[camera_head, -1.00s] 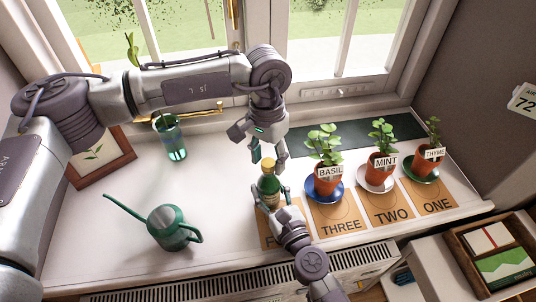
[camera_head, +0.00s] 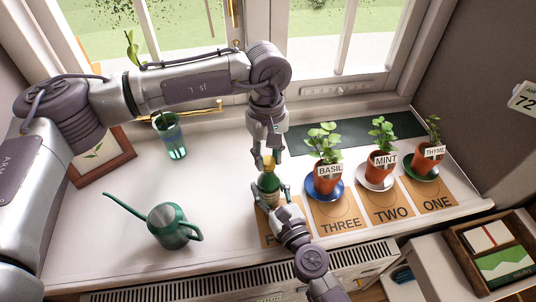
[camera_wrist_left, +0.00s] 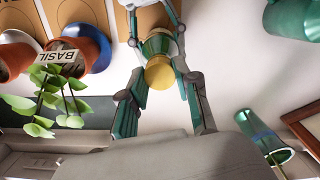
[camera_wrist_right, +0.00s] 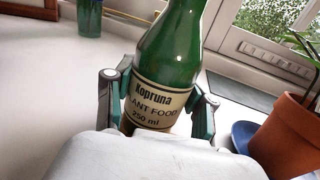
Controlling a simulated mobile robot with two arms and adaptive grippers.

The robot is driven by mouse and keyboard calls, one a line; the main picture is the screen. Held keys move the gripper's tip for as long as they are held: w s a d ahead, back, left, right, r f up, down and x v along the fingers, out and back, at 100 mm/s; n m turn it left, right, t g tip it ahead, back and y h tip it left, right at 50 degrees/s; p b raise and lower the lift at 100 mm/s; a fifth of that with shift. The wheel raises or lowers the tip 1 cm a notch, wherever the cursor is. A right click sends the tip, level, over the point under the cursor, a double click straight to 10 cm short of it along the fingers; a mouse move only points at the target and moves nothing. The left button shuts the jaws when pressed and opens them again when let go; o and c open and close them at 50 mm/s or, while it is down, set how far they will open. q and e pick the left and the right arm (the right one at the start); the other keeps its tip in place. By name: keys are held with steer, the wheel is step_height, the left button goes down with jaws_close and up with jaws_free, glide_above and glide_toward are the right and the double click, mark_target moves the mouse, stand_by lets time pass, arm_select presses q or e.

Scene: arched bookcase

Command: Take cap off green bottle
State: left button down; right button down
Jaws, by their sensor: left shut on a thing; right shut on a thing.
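The green bottle (camera_head: 269,183) stands upright on the white sill, and its gold cap (camera_head: 268,163) is on top. My left gripper (camera_head: 267,157) reaches down from above and is shut on the cap. In the left wrist view the round cap (camera_wrist_left: 159,75) sits between the fingers. My right gripper (camera_head: 271,193) is shut on the bottle's lower body from the front. In the right wrist view the fingers flank the bottle (camera_wrist_right: 163,75) at its "Kopruna plant food" label. The cap is out of the right wrist view.
Potted basil (camera_head: 327,180), mint (camera_head: 381,170) and thyme (camera_head: 426,164) stand to the right on numbered cards. A green watering can (camera_head: 170,230) and a glass with a cutting (camera_head: 172,145) stand to the left. The sill between them and the bottle is clear.

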arm_select(q)
steer(key=n, duration=0.8)
steer(key=shift+n, duration=0.3)
steer(key=n, duration=1.2)
steer(key=shift+r+n, duration=0.1)
steer(key=shift+n, duration=0.2)
steer(key=n, duration=1)
steer(key=shift+n, duration=0.3)
steer(key=n, duration=1)
